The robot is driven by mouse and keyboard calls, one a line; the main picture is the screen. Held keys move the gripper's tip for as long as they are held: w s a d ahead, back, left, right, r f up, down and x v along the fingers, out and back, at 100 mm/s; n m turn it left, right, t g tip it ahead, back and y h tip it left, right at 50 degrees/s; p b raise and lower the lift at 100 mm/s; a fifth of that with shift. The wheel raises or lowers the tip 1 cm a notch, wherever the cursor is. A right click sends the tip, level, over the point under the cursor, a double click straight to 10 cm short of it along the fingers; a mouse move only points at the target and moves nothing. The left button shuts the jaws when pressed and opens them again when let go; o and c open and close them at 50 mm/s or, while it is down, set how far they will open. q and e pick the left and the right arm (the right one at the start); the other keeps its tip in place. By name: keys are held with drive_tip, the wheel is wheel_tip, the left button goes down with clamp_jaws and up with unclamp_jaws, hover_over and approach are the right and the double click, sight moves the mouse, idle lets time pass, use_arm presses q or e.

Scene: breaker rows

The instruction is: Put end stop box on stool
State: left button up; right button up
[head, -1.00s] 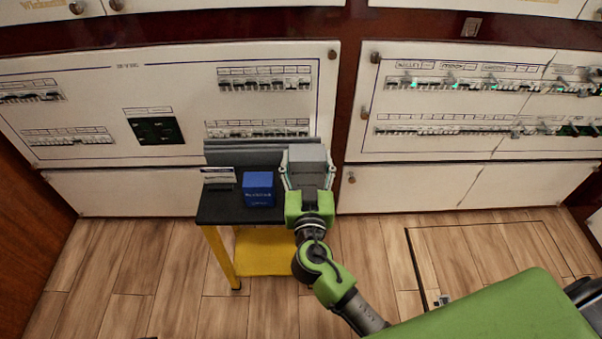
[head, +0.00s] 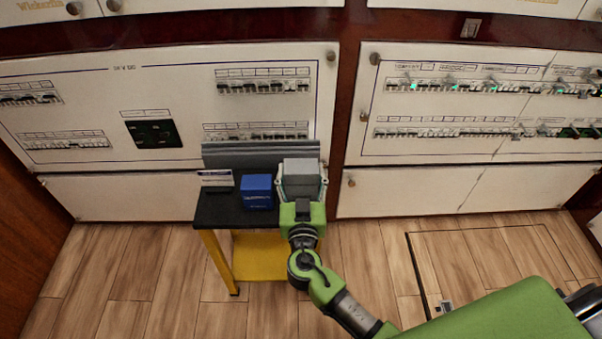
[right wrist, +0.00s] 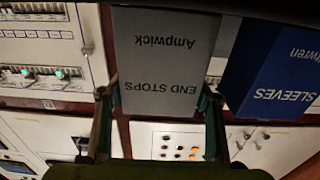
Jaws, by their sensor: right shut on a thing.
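The end stop box (head: 300,178) is grey and sits between the fingers of my right gripper (head: 301,190), over the right end of a black-topped stand (head: 219,213) with yellow legs. I cannot tell whether this stand is the stool. In the right wrist view the end stop box (right wrist: 163,62) shows "END STOPS Ampwick" upside down, with my right gripper (right wrist: 160,100) shut on its sides. Whether its base touches the stand top is hidden. My left gripper is not in view.
A blue sleeves box (head: 257,191) stands left of the end stop box, close by. A small white card (head: 216,178) and grey strips (head: 260,154) are also on the stand. Breaker panels (head: 165,110) rise behind. The wooden floor (head: 375,270) to the right is largely clear.

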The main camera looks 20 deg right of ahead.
drive_tip(key=o, duration=1)
